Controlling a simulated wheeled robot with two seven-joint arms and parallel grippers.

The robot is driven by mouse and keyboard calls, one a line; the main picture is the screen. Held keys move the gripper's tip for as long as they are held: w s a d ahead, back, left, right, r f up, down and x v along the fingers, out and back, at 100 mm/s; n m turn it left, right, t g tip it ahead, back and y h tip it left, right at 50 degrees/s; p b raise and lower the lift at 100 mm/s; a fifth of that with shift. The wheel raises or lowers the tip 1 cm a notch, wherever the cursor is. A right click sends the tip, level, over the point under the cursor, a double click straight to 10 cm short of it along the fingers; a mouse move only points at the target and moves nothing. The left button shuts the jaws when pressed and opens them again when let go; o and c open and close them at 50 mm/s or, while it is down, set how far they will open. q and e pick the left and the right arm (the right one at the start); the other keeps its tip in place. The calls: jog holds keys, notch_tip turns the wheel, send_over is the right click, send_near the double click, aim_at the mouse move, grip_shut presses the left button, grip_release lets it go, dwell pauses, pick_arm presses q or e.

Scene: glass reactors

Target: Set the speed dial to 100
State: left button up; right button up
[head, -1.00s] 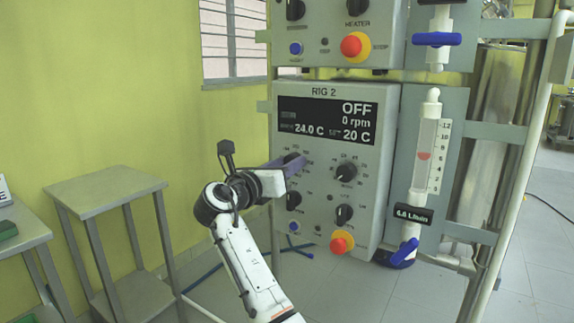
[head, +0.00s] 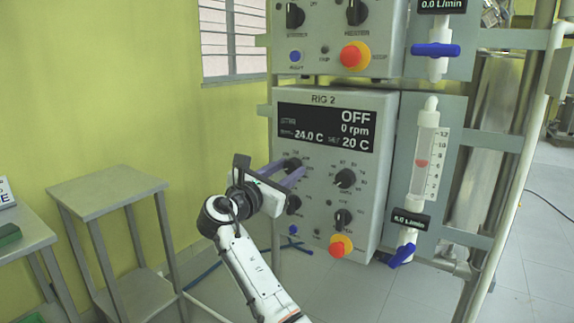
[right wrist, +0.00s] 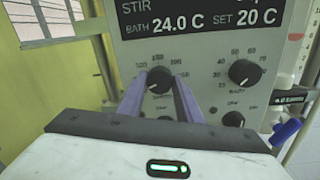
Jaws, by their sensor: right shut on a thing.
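The speed dial (head: 292,163) is the black upper-left knob on the grey RIG 2 panel (head: 383,150). It also shows in the right wrist view (right wrist: 159,79), with printed numbers around it. My right gripper (head: 284,172) is shut on this dial, with one purple finger on each side of the knob. In the right wrist view my gripper (right wrist: 158,95) shows both fingers reaching to it. The exact mark the dial points to is too small to tell. The panel's display (head: 327,127) reads OFF, 0 rpm, 24.0 C and set 20 C. My left gripper is not in view.
Another dial (head: 345,178) sits to the right, with more knobs below. A red stop button (head: 340,246) is at the panel's bottom. A flowmeter (head: 424,165) with a blue valve stands at right. A grey side table (head: 107,190) stands at left.

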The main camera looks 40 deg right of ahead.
jog(key=m, duration=0.4)
jog(key=shift+f+m, duration=0.1)
jog(key=shift+m, duration=0.3)
jog(key=m+b, duration=0.1)
jog(key=m, duration=0.2)
jog(key=shift+f+m+h+b, duration=0.1)
jog(key=shift+m+h+b, duration=0.2)
jog(key=shift+m+b, duration=0.45)
jog(key=shift+m, duration=0.45)
jog(key=shift+m+b, duration=0.45)
jog(key=shift+m, duration=0.85)
jog(key=shift+g, duration=0.3)
